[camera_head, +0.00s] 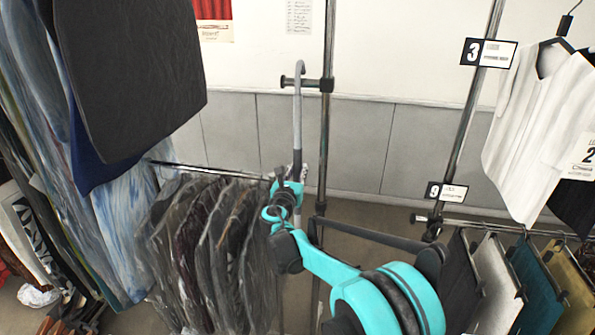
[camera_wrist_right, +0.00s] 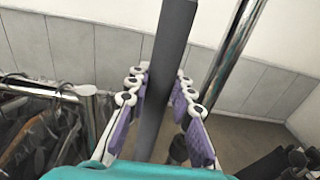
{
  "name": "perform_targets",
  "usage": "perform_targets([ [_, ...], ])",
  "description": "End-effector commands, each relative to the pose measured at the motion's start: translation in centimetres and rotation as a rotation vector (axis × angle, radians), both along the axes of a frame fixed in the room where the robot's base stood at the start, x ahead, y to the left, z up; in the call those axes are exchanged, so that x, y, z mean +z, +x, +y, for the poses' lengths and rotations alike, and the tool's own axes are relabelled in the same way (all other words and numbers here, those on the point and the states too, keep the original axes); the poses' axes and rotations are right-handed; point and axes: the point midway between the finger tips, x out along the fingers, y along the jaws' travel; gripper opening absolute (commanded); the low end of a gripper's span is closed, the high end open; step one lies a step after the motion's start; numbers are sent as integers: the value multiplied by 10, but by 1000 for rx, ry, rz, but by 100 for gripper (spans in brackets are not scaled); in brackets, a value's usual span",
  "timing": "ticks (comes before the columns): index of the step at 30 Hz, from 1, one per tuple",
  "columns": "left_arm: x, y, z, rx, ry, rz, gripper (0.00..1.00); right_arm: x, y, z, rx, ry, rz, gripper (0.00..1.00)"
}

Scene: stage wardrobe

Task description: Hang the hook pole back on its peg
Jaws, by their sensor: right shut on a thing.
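The hook pole (camera_head: 298,130) is a slim grey rod, close to upright, with a curved hook at its top. My right gripper (camera_head: 291,188), on a teal arm, is shut around its shaft. In the right wrist view the pole (camera_wrist_right: 170,60) runs between the purple finger pads of the right gripper (camera_wrist_right: 160,82). The dark peg (camera_head: 315,84) sticks out to the left from a metal rack post. The hook overlaps the peg in the head view; I cannot tell whether it rests on it. The pole's lower end is hidden. My left gripper is not in view.
Bagged garments (camera_head: 215,245) hang on a rail just left of my right gripper. Large covered garments (camera_head: 125,75) fill the left. A white top (camera_head: 535,125) and several folded pieces hang at right. A rack post (camera_head: 328,140) stands close beside the pole.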

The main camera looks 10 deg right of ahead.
Motion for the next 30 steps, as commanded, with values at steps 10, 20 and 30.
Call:
perform_targets([
  [10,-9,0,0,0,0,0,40,-11,0,0,0,0,0,0],
  [20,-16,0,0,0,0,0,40,-21,0,0,0,0,0,0],
  [30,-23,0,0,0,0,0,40,-32,0,0,0,0,0,0],
])
